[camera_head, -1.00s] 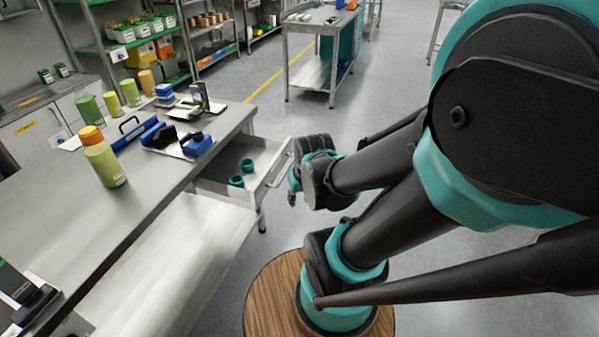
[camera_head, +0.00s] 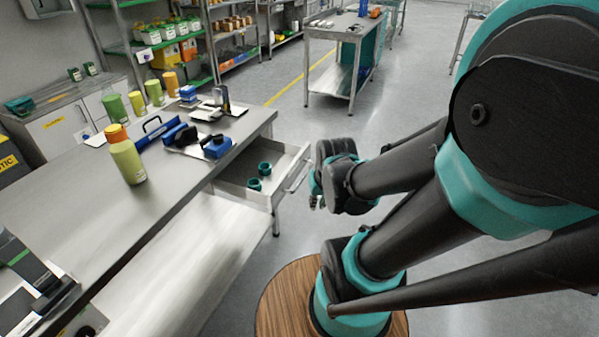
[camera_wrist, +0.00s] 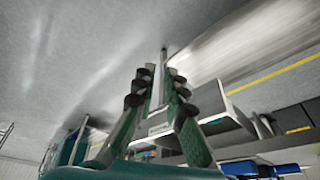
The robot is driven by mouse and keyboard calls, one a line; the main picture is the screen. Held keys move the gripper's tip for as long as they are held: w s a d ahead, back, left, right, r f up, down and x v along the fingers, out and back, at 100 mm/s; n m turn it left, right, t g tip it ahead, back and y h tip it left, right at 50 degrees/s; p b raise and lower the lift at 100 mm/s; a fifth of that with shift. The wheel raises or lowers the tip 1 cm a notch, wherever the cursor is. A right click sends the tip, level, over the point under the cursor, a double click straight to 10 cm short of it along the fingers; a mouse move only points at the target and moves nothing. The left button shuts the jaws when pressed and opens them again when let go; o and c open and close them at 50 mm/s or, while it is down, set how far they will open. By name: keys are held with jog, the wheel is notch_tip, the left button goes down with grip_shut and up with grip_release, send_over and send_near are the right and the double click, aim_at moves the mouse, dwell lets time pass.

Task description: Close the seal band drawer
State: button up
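The seal band drawer (camera_head: 233,192) stands pulled out from under the right end of the steel workbench (camera_head: 95,198). Two teal seal bands (camera_head: 254,184) lie in it. Its bar handle (camera_head: 299,172) is on the front, facing right. My gripper (camera_head: 316,198) is just right of the handle in the head view, partly hidden by its own wrist. In the wrist view, my gripper's two dark-padded fingers (camera_wrist: 160,76) are apart, with the drawer (camera_wrist: 220,122) beyond and between them. Whether they touch the handle cannot be told.
A second steel table (camera_head: 335,32) and shelves stand behind. The floor around the drawer is clear.

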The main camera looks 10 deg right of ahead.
jog(key=w+m, duration=0.2)
jog(key=w+d+r+m+y, duration=0.1)
jog(key=w+m, duration=0.3)
jog(key=shift+w+d+r+m+g+y, duration=0.15)
jog(key=shift+w+r+m+g+y, duration=0.05)
jog(key=shift+r+m+g+y, duration=0.1)
grip_shut()
jog(key=w+d+m+t+y, duration=0.2)
jog(key=w+d+m+y, duration=0.3)
jog(key=w+d+m, duration=1.05)
jog(key=w+a+f+m, duration=0.2)
jog(key=w+a+f, duration=0.4)
jog(key=a, duration=0.4)
jog(key=shift+w+a+f, duration=0.15)
jog(key=shift+w, duration=0.35)
send_near(265, 152)
jog(key=w+a, duration=0.1)
jog(key=w+a+f, duration=0.1)
jog(key=a, duration=0.1)
jog(key=w+a+f, duration=0.1)
jog(key=w+a, duration=0.1)
jog(key=shift+a+f, duration=0.1)
jog(key=shift+f, duration=0.05)
jog(key=shift+w+a, duration=0.2)
